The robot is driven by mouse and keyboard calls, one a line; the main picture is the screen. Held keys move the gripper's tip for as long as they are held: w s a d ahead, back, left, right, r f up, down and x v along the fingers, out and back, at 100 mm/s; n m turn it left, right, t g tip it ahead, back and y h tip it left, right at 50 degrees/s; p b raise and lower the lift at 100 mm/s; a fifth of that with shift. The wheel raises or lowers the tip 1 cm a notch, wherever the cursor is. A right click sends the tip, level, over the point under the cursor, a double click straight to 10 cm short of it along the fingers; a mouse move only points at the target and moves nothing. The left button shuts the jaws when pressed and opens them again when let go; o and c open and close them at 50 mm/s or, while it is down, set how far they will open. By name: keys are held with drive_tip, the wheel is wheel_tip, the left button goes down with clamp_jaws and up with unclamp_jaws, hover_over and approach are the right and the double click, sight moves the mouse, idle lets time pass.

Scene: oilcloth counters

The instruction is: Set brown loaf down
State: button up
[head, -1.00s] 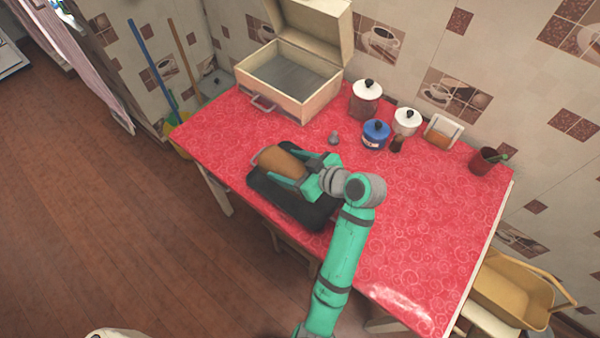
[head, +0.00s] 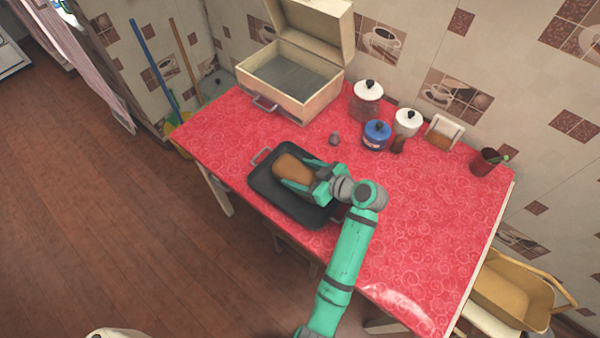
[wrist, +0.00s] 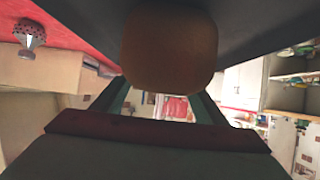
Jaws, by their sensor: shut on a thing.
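The brown loaf (head: 292,169) is at the dark baking tray (head: 268,188) on the red table, over the tray's inside. My gripper (head: 305,174) is shut on the loaf, with a finger along each side. In the wrist view the loaf (wrist: 169,50) fills the upper middle between my fingers, with the dark tray surface (wrist: 245,30) behind it. I cannot tell whether the loaf touches the tray's bottom.
An open cream box (head: 290,80) stands at the back left.

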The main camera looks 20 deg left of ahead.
drive_tip(key=shift+f, duration=0.1)
drive_tip(key=o, duration=1.4)
drive_tip(key=shift+d+r, duration=0.15)
drive_tip(key=shift+r, duration=0.05)
drive_tip(key=v, duration=1.1)
drive_tip(key=shift+s+d+r, duration=0.1)
drive_tip(key=shift+s+d, duration=0.05)
drive_tip(key=shift+d, duration=0.15)
drive_tip(key=shift+d, duration=0.1)
